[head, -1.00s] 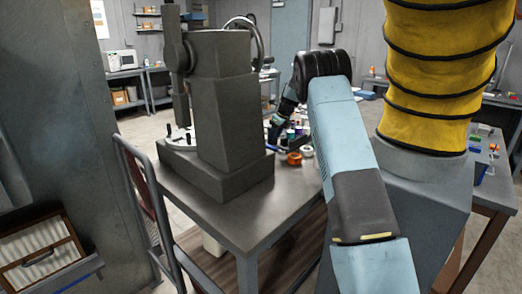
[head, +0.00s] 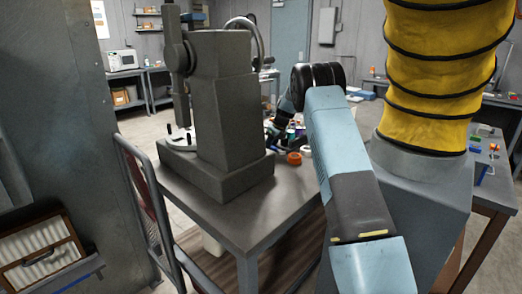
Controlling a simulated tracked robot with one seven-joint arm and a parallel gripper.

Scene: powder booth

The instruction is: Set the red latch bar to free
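I cannot make out the red latch bar in the head view. My arm rises from the lower right, bends at a black elbow joint, and its far part drops behind the elbow toward the table. My gripper (head: 274,129) is a small dark shape low over the table, just right of the grey press-like machine. That machine (head: 222,110) partly hides it. Its fingers are too small and dark to tell whether they are open or shut, or whether they hold anything.
The grey table (head: 240,220) carries the machine, an orange roll (head: 294,158) and several small containers. A cart with a metal-tube frame (head: 150,215) stands at its left edge. A yellow ribbed hose (head: 428,75) blocks the right. Open floor (head: 150,130) lies behind left.

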